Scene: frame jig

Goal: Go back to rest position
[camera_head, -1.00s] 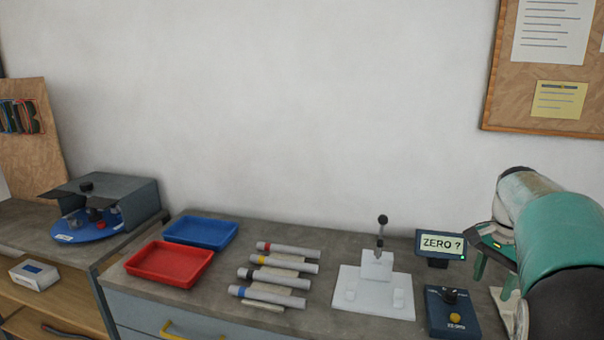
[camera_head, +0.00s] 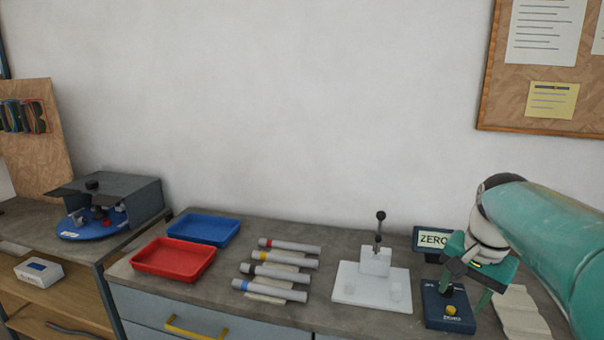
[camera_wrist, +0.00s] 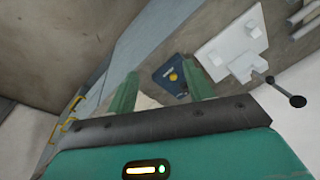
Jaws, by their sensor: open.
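My gripper (camera_head: 467,294) is at the right of the head view, its green fingers pointing down over the bench beside the dark blue control box (camera_head: 449,306). In the wrist view the two green fingers (camera_wrist: 162,92) stand apart with nothing held between them. The control box (camera_wrist: 172,78), with its yellow button, shows past the fingers. My gripper partly covers the display (camera_head: 431,240), which reads "ZERO" in its visible part. I cannot tell the exact height of the fingertips above the bench.
A white jig (camera_head: 372,287) with a black-knobbed lever stands left of the control box. Several capped tubes (camera_head: 275,272), a red tray (camera_head: 173,260) and a blue tray (camera_head: 203,229) lie further left. A beige cloth-like piece (camera_head: 521,312) lies at the right.

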